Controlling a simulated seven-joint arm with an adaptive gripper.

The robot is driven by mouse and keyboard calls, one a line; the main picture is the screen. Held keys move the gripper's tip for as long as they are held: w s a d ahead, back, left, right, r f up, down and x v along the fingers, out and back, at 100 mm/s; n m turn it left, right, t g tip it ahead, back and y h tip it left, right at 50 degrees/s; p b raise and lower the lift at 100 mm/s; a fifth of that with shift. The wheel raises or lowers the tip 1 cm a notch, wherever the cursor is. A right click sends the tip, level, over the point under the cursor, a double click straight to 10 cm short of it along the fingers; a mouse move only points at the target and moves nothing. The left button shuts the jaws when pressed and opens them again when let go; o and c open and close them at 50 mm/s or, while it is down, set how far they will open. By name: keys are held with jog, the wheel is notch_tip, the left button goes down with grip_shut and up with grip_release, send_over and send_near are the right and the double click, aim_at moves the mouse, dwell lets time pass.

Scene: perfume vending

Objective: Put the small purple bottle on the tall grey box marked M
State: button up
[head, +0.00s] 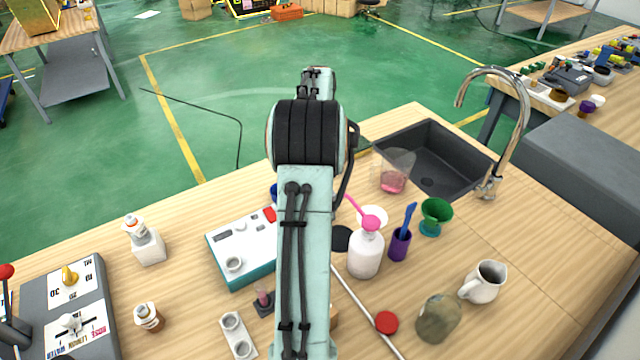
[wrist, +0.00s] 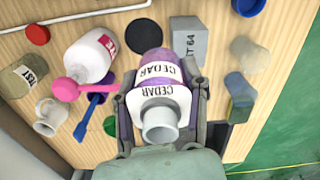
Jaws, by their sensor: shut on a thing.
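My gripper (wrist: 160,92) is shut on a small purple bottle (wrist: 152,62) with a white label reading CEDAR and a grey-white neck pointing toward the wrist camera. The fingers sit on both sides of the bottle. In the head view my arm hides the gripper and the bottle. I cannot make out an M on any grey box.
A teal-sided white device (head: 243,246) lies left. The sink (head: 432,160) is behind.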

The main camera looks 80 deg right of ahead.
jog(key=d+f, duration=0.1)
jog(key=f, duration=0.1)
jog(key=d+f, duration=0.2)
jog(key=w+d+f, duration=0.1)
jog(key=d, duration=0.1)
jog(key=shift+f, duration=0.4)
jog(key=shift+d+f, duration=0.2)
jog(key=shift+f, duration=1.5)
jog(key=shift+f, duration=0.1)
jog(key=o, duration=1.1)
jog(key=shift+o, duration=0.2)
